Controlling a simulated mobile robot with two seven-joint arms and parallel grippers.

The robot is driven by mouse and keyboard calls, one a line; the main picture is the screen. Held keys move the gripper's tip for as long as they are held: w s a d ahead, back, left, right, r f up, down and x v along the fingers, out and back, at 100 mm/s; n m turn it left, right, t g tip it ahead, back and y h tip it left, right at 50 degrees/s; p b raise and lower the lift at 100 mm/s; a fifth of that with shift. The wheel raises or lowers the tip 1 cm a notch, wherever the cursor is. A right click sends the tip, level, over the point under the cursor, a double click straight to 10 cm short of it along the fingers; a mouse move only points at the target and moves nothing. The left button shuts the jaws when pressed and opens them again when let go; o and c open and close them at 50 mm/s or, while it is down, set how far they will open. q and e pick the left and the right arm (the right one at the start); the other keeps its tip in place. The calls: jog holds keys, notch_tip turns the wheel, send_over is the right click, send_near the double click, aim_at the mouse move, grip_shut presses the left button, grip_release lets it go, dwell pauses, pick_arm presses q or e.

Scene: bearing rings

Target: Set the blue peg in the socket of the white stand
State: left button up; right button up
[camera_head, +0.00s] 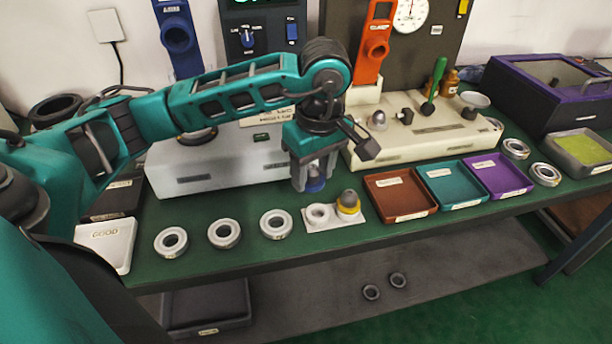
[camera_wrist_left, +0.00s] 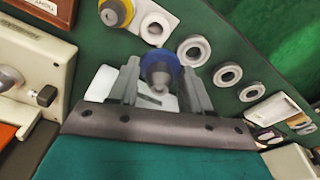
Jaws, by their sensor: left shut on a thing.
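My left gripper (camera_head: 314,184) hangs above the green table, just behind the white stand. It is shut on the blue peg (camera_head: 315,185), whose blue end shows below the fingers. In the left wrist view the blue peg (camera_wrist_left: 160,68) sits between the two fingers (camera_wrist_left: 160,88), with its blue collar outward and a grey knob toward me. The white stand (camera_head: 322,226) is a small plate with a white ring socket (camera_head: 317,213) on its left, open in the middle. A grey peg with a yellow collar (camera_head: 348,203) stands on its right. My right gripper is not in view.
Several bearing rings (camera_head: 224,233) lie in a row left of the stand. Brown (camera_head: 400,193), teal (camera_head: 452,184) and purple (camera_head: 498,175) trays lie to the right. A white machine base (camera_head: 220,165) stands behind, and a cream fixture (camera_head: 430,135) behind the trays.

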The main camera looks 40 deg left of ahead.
aim_at(321, 180)
pick_arm(q)
jog(key=shift+w+d+f, duration=0.25)
jog(key=shift+w+d, duration=0.2)
jog(key=shift+d, duration=0.05)
jog(key=shift+f+b, duration=0.9)
jog(key=shift+f, duration=0.75)
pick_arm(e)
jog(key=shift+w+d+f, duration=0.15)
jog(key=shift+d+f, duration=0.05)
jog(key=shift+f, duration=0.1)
pick_arm(q)
jog(key=shift+b, duration=0.5)
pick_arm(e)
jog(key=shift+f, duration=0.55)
pick_arm(q)
jog(key=shift+f+b, duration=1.75)
jog(key=shift+f, duration=0.25)
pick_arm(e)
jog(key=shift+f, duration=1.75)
pick_arm(q)
jog(key=o, duration=1.3)
jog(key=shift+o, duration=0.2)
